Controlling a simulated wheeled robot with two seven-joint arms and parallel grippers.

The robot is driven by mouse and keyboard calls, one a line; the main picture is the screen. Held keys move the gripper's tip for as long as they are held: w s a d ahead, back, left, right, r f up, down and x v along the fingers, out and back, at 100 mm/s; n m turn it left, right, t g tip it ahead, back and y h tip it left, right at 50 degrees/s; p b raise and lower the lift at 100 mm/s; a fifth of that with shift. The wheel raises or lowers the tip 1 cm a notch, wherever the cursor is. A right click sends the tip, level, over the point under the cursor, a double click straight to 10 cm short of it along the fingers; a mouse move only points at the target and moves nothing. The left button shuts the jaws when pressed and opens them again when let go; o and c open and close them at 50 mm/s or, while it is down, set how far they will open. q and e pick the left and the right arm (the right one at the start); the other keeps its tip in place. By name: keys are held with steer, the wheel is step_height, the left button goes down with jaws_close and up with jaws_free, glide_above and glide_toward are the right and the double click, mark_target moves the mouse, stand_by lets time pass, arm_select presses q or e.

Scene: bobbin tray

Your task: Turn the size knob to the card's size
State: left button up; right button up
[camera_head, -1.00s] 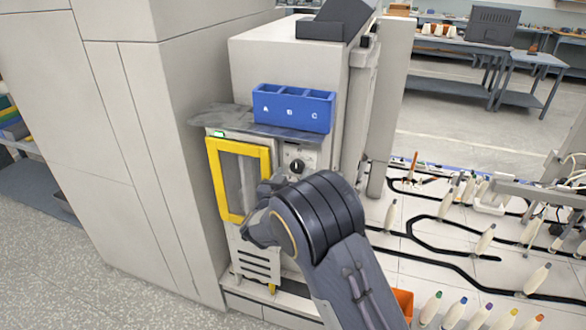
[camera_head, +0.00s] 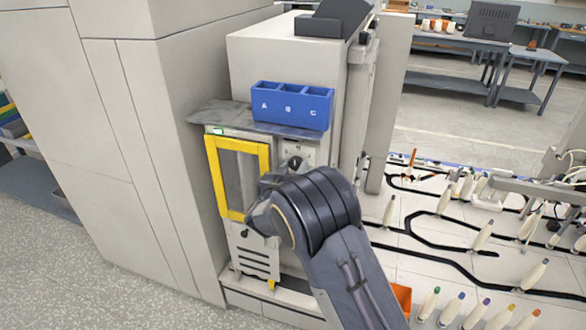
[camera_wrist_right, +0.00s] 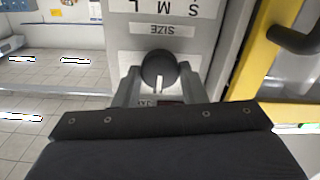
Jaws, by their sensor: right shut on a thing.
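The black round size knob (camera_wrist_right: 158,68) shows in the right wrist view, with a white pointer line towards the bottom of the picture. An upside-down SIZE label (camera_wrist_right: 153,29) and the letters S, M, L (camera_wrist_right: 165,8) are on the panel above it in that view. My right gripper (camera_wrist_right: 158,80) is shut on the knob, one finger on each side. In the head view my right gripper (camera_head: 272,183) is at the machine's front panel (camera_head: 301,148) and hides most of the knob. I cannot make out a card showing a size. My left gripper is not in view.
A yellow-framed door (camera_head: 213,172) is just left of my right gripper; its dark handle (camera_wrist_right: 291,38) shows in the wrist view. A blue bin marked A, B, C (camera_head: 292,122) sits on the shelf above. Several bobbins (camera_head: 483,237) stand on the right.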

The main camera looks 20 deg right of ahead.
steer(key=shift+f+m+b, duration=0.15)
steer(key=shift+m+b, duration=0.35)
steer(key=shift+b, duration=0.2)
steer(key=m+b, duration=0.7)
steer(key=b, duration=0.2)
steer(key=shift+d+f, duration=0.1)
steer(key=shift+r+m+b, duration=0.2)
steer(key=shift+m+b, duration=1.3)
steer(key=shift+m, duration=0.5)
steer(key=o, duration=1)
steer(key=shift+s, duration=0.1)
steer(key=v, duration=0.7)
steer(key=shift+s+a+b, duration=0.25)
steer(key=shift+s+b, duration=0.05)
